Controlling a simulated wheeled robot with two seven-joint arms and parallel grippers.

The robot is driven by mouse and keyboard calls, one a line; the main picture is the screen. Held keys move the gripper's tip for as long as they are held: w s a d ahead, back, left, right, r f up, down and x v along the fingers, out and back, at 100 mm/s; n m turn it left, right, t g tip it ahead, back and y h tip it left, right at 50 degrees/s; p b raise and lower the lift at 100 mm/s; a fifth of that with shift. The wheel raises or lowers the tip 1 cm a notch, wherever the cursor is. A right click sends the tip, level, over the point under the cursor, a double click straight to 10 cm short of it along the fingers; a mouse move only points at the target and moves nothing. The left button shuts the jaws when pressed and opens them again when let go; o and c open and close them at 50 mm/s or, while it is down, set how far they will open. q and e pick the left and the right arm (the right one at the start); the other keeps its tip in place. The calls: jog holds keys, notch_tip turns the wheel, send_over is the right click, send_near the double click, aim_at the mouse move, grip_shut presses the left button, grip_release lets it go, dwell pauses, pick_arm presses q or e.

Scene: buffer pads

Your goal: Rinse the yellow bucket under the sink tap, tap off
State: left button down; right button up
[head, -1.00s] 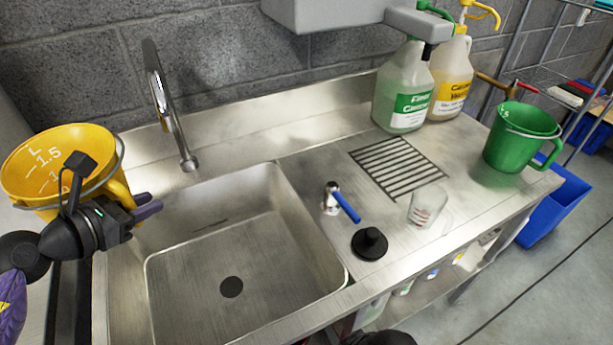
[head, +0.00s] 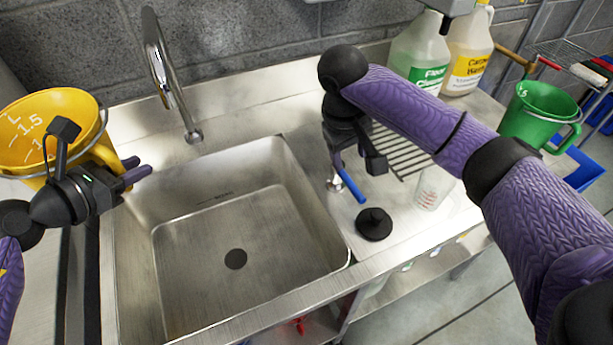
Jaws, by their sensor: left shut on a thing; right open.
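The yellow bucket (head: 30,118) is at the far left, outside the sink basin, with its open top tilted toward me. My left gripper (head: 132,172) is shut on its handle side. The chrome tap spout (head: 165,75) arches over the back left of the sink (head: 215,230); no water shows from it. The tap's blue lever (head: 350,186) is on the counter right of the basin. My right gripper (head: 357,163) is open, pointing down right at the lever, and partly hides it and its chrome base. I cannot tell whether it touches the lever.
A black plug (head: 374,223) and a clear measuring cup (head: 433,187) stand on the counter to the right. A green jug (head: 537,112) and cleaner bottles, one green-labelled (head: 418,50) and one yellow-labelled (head: 467,52), are behind my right arm. The basin is empty.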

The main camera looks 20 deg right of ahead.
aim_at(355, 189)
jog(key=d+f+b, duration=0.1)
jog(key=f, duration=0.2)
jog(key=d+f+b, duration=0.1)
jog(key=f+b, duration=0.1)
jog(key=f, duration=0.2)
jog(key=f+b, duration=0.1)
jog(key=f, duration=0.3)
jog(key=shift+w+d, duration=0.2)
jog(key=shift+d, duration=0.2)
grip_shut()
dwell(0.7)
